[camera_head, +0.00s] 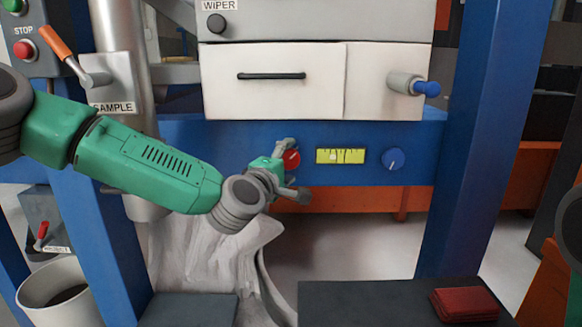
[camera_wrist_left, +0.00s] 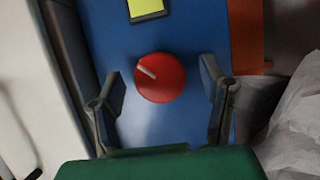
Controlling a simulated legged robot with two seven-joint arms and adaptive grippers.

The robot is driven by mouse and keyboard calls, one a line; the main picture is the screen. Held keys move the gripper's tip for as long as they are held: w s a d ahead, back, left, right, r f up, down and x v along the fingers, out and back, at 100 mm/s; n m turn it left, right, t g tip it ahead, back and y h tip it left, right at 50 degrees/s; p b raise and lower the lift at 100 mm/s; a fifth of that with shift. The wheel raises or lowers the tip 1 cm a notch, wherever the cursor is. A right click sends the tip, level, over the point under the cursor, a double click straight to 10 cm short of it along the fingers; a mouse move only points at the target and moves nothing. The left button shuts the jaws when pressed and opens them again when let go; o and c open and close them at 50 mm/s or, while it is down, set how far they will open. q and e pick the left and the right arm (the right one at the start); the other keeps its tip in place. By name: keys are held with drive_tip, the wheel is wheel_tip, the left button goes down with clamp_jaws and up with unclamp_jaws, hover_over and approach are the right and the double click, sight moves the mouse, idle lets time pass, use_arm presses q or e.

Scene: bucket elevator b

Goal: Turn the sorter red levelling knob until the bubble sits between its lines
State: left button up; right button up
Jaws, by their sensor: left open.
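The red levelling knob (camera_head: 291,159) is on the blue beam, left of the yellow-green bubble level (camera_head: 340,156). In the left wrist view the round red knob (camera_wrist_left: 160,77) has a pale pointer mark towards its upper left. My left gripper (camera_head: 294,168) is at the knob and partly covers it. In the wrist view its open fingers (camera_wrist_left: 164,98) stand on either side of the knob with blue gaps between. The bubble shows as a pale spot near dark lines, left of the vial's middle; its exact place against them is too small to tell. My right gripper is not in view.
A blue knob (camera_head: 392,159) with a pale mark sits right of the level. A white drawer front (camera_head: 272,100) and a blue-tipped handle (camera_head: 426,88) are above the beam. A blue post (camera_head: 472,140) stands at right. A red cloth (camera_head: 464,304) lies on a dark surface below.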

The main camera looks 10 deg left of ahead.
use_arm(q)
drive_tip(key=shift+w, duration=0.75)
drive_tip(key=shift+w+a, duration=0.1)
drive_tip(key=shift+a, duration=0.1)
